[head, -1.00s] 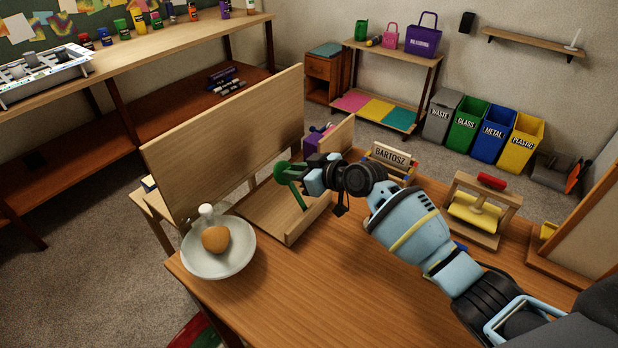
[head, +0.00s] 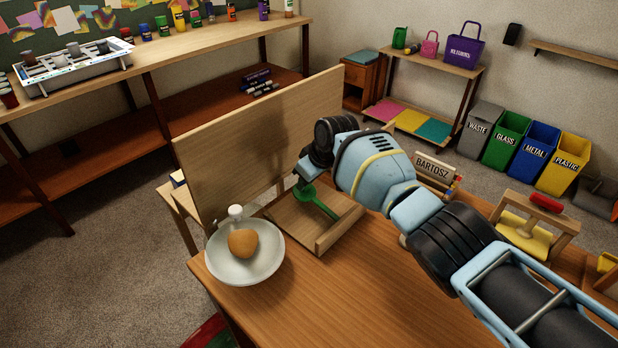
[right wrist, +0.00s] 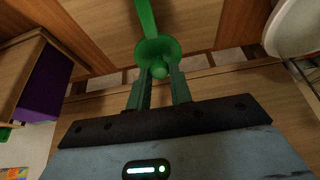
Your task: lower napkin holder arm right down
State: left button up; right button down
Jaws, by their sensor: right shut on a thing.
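The wooden napkin holder (head: 327,238) stands on the table against a tall wooden panel. Its green arm (head: 322,205) slants across the holder's tray, with its outer end to the left, and shows in the right wrist view as a green rod ending in a round flange and knob (right wrist: 158,62). My right gripper (head: 303,185) is at that outer end, mostly hidden behind my wrist in the head view. In the right wrist view its two green fingers (right wrist: 160,80) are closed around the knob. My left gripper is not in view.
A pale bowl (head: 247,274) with a brown round thing stands left of the holder, close to it. A name sign (head: 433,170) and a wooden frame with a yellow roller (head: 524,236) stand to the right. The front table is clear.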

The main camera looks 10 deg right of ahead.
aim_at(310, 194)
jog(key=shift+w+a+f+b, duration=0.1)
jog(key=shift+w+a+b, duration=0.25)
jog(key=shift+a, duration=0.15)
jog(key=shift+b+x, duration=0.5)
jog(key=shift+x, duration=0.35)
jog(key=c, duration=1.9)
grip_release()
jog(key=shift+w+a+f, duration=0.1)
jog(key=shift+w, duration=0.05)
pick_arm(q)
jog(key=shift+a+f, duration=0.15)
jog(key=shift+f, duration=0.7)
pick_arm(e)
jog(key=o, duration=0.6)
jog(key=shift+d+f, duration=0.1)
jog(key=shift+d, duration=0.15)
jog(key=p+v, duration=0.2)
jog(key=v, duration=0.4)
jog(key=shift+r+p, duration=0.2)
jog(key=shift+p, duration=0.15)
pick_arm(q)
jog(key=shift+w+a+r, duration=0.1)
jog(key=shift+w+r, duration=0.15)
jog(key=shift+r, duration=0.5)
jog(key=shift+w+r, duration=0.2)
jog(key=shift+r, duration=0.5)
pick_arm(e)
jog(key=shift+s+d+r, duration=0.3)
jog(key=shift+s+r, duration=0.15)
jog(key=shift+r, duration=0.2)
